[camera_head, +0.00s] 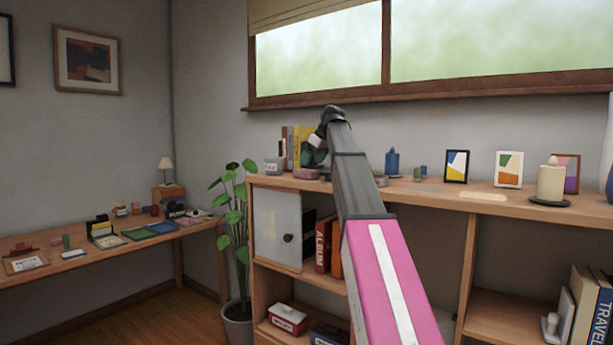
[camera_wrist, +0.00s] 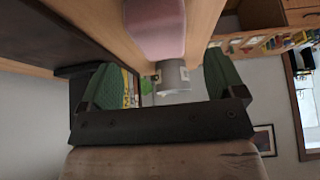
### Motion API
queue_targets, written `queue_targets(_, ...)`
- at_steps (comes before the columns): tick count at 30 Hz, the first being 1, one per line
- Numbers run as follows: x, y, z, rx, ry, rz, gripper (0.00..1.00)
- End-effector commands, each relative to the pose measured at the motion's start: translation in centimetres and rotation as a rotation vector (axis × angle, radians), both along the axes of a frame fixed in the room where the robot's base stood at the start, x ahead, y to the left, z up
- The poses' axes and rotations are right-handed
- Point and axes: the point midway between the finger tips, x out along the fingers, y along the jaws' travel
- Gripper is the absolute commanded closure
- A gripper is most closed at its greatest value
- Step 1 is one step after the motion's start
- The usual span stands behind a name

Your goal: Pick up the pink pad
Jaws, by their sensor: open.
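The pink pad (camera_head: 306,174) lies on top of the wooden shelf unit, near its left end and front edge. In the wrist view the pad (camera_wrist: 155,28) is large at the top middle, beyond the fingertips and sideways between them. My gripper (camera_head: 313,156) is above and close to the pad in the head view, partly hidden by my own arm. In the wrist view its two green fingers (camera_wrist: 160,66) are spread wide with nothing held. I cannot tell the exact gap between fingertips and pad.
A grey mug (camera_head: 272,166) stands left of the pad. Upright books (camera_head: 297,145) stand behind it. A blue candle (camera_head: 392,161), small frames (camera_head: 456,166) and a cream candle (camera_head: 551,180) stand farther right on the shelf top. A potted plant (camera_head: 237,215) is left of the shelf.

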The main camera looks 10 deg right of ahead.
Motion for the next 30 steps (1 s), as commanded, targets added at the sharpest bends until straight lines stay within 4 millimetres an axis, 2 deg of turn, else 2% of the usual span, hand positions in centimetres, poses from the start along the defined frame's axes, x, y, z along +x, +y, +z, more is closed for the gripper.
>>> queue_targets(5, 0.4, 0.5, -0.9, 0.000, 0.000, 0.000, 0.12)
queue_targets(15, 1.8, 2.1, -4.5, 0.000, 0.000, 0.000, 0.12)
queue_targets(22, 1.9, 2.1, -4.6, -0.001, -0.001, 0.000, 0.12)
queue_targets(27, 1.9, 2.1, -4.6, -0.001, -0.001, 0.000, 0.65)
queue_targets(29, 1.9, 2.1, -4.6, -0.001, -0.001, 0.000, 0.65)
queue_targets(30, 1.9, 2.1, -4.6, 0.000, -0.001, 0.000, 0.68)
